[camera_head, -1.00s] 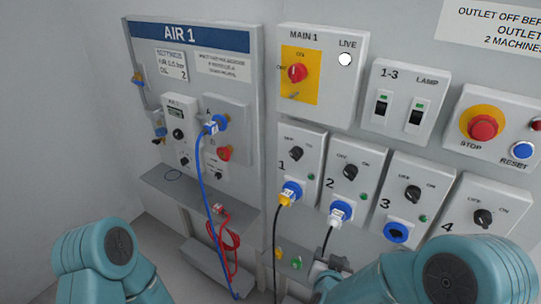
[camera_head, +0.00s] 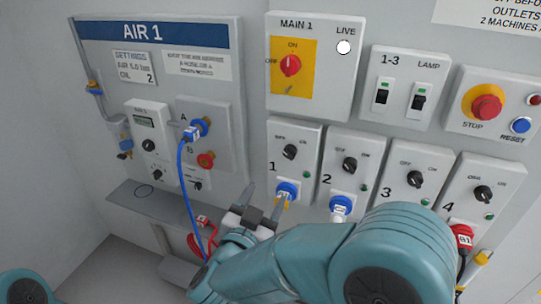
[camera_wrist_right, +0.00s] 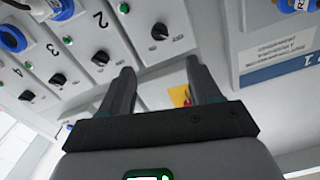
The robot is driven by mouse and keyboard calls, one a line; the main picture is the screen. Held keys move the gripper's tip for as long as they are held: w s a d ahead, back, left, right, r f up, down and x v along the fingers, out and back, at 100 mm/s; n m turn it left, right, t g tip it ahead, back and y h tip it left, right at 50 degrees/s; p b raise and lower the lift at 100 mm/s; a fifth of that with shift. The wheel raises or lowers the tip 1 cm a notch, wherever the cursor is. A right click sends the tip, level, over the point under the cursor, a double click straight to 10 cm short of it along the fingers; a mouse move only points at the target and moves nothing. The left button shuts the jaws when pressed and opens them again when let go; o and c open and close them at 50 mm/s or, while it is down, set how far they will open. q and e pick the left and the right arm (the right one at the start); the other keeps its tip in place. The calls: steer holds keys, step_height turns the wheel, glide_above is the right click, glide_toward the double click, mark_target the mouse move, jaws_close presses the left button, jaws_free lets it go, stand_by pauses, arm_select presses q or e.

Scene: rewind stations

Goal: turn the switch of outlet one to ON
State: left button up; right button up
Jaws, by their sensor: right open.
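Outlet one (camera_head: 307,150) is a grey box marked 1 with a black rotary switch (camera_head: 289,152) between OFF and ON labels. I cannot tell for sure which label the switch points to. A plug sits in its blue socket (camera_head: 287,191), partly hidden by my right gripper. My right gripper (camera_head: 257,200) is open and empty, left of and below the switch, apart from it. In the right wrist view the outlet one switch (camera_wrist_right: 160,32) shows beyond the open fingers (camera_wrist_right: 158,70), inverted. My left gripper is out of view.
Outlet two (camera_head: 350,165), outlet three (camera_head: 415,175) and outlet four (camera_head: 483,193) stand to the right. The main switch (camera_head: 290,65) is above. The AIR 1 panel (camera_head: 150,65) with a blue hose (camera_head: 182,180) is left. A shelf (camera_head: 140,203) lies below it.

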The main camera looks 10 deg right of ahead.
steer(key=p, duration=0.4)
glide_toward(288, 155)
steer(key=x, duration=0.9)
steer(key=shift+w+d, duration=0.2)
steer(key=shift+w, duration=0.05)
steer(key=shift+s, duration=0.1)
steer(key=c, duration=1)
